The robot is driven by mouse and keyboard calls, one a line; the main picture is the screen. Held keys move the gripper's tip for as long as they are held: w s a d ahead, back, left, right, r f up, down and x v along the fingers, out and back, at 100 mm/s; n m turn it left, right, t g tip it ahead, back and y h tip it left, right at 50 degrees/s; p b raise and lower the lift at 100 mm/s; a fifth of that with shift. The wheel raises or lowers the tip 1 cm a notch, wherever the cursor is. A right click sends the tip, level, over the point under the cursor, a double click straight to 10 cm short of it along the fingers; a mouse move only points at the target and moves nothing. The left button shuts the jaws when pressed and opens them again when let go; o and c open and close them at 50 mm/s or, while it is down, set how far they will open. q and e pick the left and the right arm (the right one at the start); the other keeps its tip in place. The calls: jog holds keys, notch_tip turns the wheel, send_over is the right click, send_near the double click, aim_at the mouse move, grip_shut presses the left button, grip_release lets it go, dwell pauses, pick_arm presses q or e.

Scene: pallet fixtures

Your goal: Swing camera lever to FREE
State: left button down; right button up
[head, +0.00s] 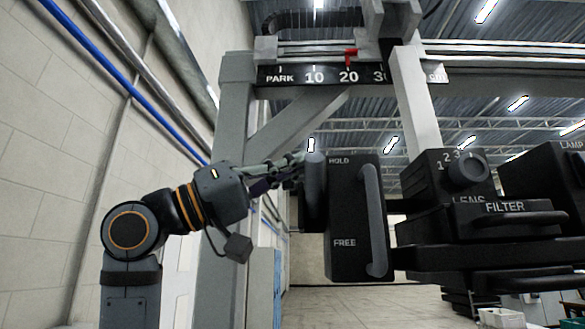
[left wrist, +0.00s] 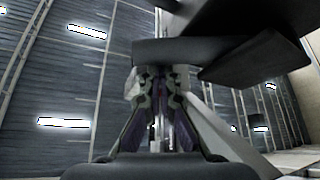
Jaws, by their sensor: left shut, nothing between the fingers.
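The dark camera housing (head: 350,215) stands in the middle of the head view, with the labels HOLD at its top and FREE lower down. A dark upright rounded bar (head: 314,182), which looks like the lever, is at its left edge, its top level with HOLD. My left gripper (head: 296,160) is shut and empty, its fingertips at the left side of this bar near its top. Whether they touch cannot be told. In the left wrist view the closed fingers (left wrist: 158,80) point at a dark bar-like part (left wrist: 180,50) just beyond them. My right gripper is not seen.
A vertical handle (head: 374,220) is on the housing's right side. Farther right are a numbered knob (head: 467,169) and a FILTER drawer (head: 505,215). A gantry scale marked PARK (head: 285,77) with a red pointer (head: 350,56) spans above. A grey post (head: 228,190) stands behind my left arm.

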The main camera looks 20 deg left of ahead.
aim_at(309, 175)
pick_arm(q)
jog(key=f+m+g+h+b, duration=0.1)
jog(key=m, duration=0.1)
jog(key=f+m+g+h, duration=0.1)
jog(key=m, duration=0.1)
jog(key=s+f+m+g+b, duration=0.1)
jog(key=m+g, duration=0.1)
jog(key=m, duration=0.1)
jog(key=shift+s+d+f+h+b, duration=0.1)
jog(key=shift+d+h+b, duration=0.1)
jog(key=shift+h+b, duration=0.15)
jog(key=f+m+g+b, duration=0.1)
jog(key=f+m+g, duration=0.1)
jog(key=f+m+g+b, duration=0.1)
jog(key=m, duration=0.2)
jog(key=f+m+g+h+b, duration=0.1)
jog(key=f+m+g+b, duration=0.1)
jog(key=shift+w+f+m+g, duration=0.3)
jog(key=shift+f+m, duration=0.05)
jog(key=shift+m, duration=0.05)
jog(key=shift+s, duration=0.1)
